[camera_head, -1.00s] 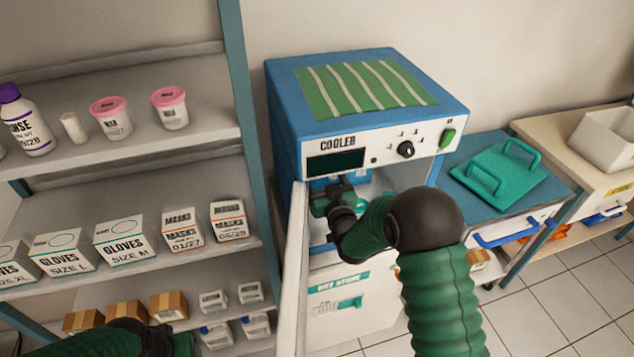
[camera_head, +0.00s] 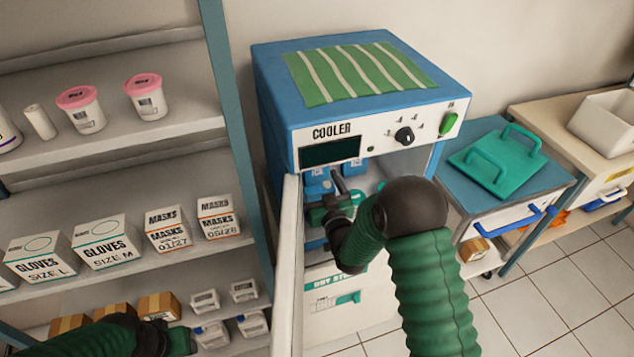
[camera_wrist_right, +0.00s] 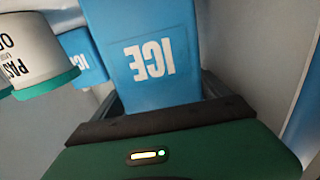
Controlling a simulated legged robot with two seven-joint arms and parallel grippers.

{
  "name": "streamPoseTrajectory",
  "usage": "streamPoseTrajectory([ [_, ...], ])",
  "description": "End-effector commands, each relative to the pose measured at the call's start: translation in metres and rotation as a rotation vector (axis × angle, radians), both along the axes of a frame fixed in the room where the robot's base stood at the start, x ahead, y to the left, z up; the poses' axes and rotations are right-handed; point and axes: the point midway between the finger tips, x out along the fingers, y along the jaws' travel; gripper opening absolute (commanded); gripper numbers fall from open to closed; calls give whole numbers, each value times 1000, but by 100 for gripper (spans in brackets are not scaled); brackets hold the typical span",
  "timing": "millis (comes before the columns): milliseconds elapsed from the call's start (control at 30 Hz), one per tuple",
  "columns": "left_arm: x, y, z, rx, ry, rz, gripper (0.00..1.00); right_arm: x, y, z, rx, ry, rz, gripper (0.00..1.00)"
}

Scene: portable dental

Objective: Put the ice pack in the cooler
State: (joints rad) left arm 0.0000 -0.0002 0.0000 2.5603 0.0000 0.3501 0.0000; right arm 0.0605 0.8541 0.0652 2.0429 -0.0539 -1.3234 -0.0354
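The cooler (camera_head: 275,110) is a blue cabinet with a white front panel, and its door (camera_head: 289,265) stands open. My right gripper (camera_head: 330,190) is inside the cooler opening. A blue ice pack marked ICE (camera_head: 318,173) is just beyond it. In the right wrist view the ice pack (camera_wrist_right: 150,60) stands between the two dark, spread fingers (camera_wrist_right: 160,95). Whether they press on it cannot be seen. Its lower end is hidden by the gripper. My left gripper (camera_head: 170,340) is low at the left; its fingers are not clear.
Another blue pack (camera_wrist_right: 82,55) and a white jar with a teal rim (camera_wrist_right: 35,50) are beside the ice pack. A shelf with boxes (camera_head: 110,240) stands left of the cooler. A teal tray (camera_head: 495,165) lies on a cart at right.

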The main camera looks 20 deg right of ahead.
Motion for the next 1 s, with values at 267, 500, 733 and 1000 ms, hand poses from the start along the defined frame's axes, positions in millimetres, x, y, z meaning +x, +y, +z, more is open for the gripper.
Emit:
streamPoseTrajectory([
  [267,0,0,0,0,0,0,43,-34,-1,1,0,1,0,86],
  [500,0,0,-2,0,0,0,43,-95,-3,1,0,0,0,86],
  [733,0,0,-3,0,0,0,43,-119,-4,0,-3,16,0,86],
  [1000,0,0,-3,0,0,0,43,-131,-4,-34,-31,424,1,86],
])
